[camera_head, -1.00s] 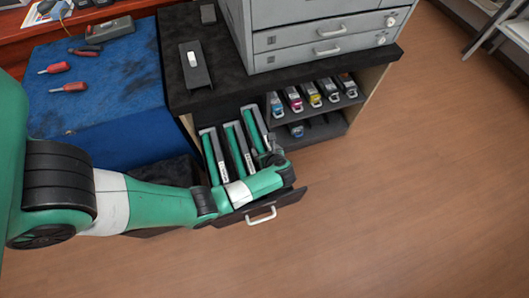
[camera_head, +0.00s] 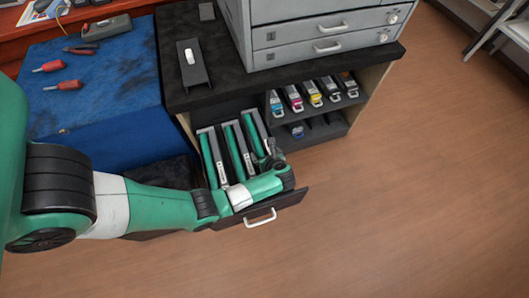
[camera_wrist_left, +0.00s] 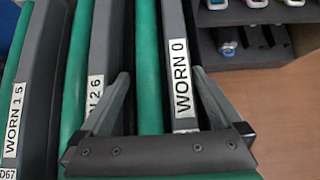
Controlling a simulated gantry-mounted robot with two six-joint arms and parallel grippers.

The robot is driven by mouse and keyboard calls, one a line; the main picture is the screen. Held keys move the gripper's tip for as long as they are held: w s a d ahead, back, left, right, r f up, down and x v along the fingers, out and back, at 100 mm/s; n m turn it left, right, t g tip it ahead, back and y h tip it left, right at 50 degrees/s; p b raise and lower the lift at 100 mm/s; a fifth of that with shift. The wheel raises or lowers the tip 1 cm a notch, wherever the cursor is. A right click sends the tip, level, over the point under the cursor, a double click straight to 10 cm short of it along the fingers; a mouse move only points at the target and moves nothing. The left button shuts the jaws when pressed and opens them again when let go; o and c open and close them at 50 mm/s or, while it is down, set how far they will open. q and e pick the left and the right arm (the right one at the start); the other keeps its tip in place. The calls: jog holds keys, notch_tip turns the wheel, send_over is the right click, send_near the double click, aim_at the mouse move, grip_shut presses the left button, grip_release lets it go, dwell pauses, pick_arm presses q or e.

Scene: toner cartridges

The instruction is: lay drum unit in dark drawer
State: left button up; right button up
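A drum unit (camera_head: 256,132) with a green roller and dark casing stands at the right end of a row in the open dark drawer (camera_head: 285,203). In the left wrist view it is labelled WORN 0 (camera_wrist_left: 180,75). My left gripper (camera_head: 270,155) has one finger on each side of this unit (camera_wrist_left: 160,80) and appears closed on it; the contact is partly hidden. Two similar drum units stand to its left in the drawer, labelled WORN 15 (camera_wrist_left: 22,105) and one ending in 26 (camera_wrist_left: 97,60). My right gripper is not in view.
The drawer's white handle (camera_head: 260,218) faces the open floor. The dark worktop (camera_head: 225,95) above carries a black tray (camera_head: 193,75) and a grey cabinet (camera_head: 320,30). Coloured toner cartridges (camera_head: 313,94) fill a shelf at right. A blue mat (camera_head: 110,75) with tools lies left.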

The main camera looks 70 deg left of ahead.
pick_arm(q)
jog(key=shift+d+r, duration=0.1)
jog(key=shift+r, duration=0.3)
jog(key=p+v, duration=0.6)
jog(key=v, duration=0.4)
jog(key=shift+d+r, duration=0.5)
jog(key=shift+d, duration=0.15)
